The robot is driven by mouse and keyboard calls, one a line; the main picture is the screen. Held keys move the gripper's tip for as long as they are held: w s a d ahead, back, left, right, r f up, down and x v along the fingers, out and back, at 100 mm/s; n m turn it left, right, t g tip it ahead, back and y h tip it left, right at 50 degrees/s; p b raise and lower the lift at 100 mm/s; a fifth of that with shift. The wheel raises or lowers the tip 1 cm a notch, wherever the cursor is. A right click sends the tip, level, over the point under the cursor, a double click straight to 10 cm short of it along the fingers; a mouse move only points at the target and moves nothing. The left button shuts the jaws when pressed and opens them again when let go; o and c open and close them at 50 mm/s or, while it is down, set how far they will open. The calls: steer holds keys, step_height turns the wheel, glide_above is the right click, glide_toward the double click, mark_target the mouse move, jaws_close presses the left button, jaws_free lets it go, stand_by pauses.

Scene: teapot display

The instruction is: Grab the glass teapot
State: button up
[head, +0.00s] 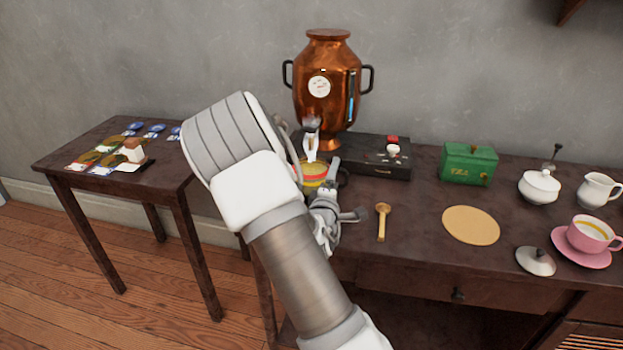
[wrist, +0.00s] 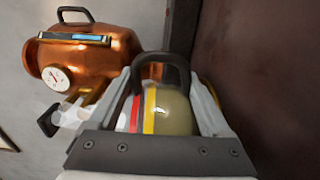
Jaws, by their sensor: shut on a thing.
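A rounded vessel (head: 313,173) with red and yellow bands sits at the left end of the dark long table, partly hidden behind my arm. In the wrist view this vessel (wrist: 178,118) has an olive, see-through-looking body and a dark looped handle. It seems to be the glass teapot, though its outline is mostly hidden. My gripper (head: 322,165) is at the vessel with a finger on either side. In the wrist view my gripper (wrist: 160,90) is shut on it. I cannot tell whether its base touches the table.
A small side table (head: 75,153) holds cards.

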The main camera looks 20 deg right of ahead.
jaws_close()
steer(key=shift+r, duration=0.1)
steer(key=shift+r, duration=0.15)
steer(key=shift+r+p, duration=0.5)
steer(key=shift+r, duration=0.2)
steer(key=p+v, duration=0.5)
steer(key=v, duration=1)
steer(key=shift+s+a, duration=0.2)
steer(key=shift+s, duration=0.05)
steer(key=shift+p+v, duration=1)
steer(key=shift+p, duration=0.55)
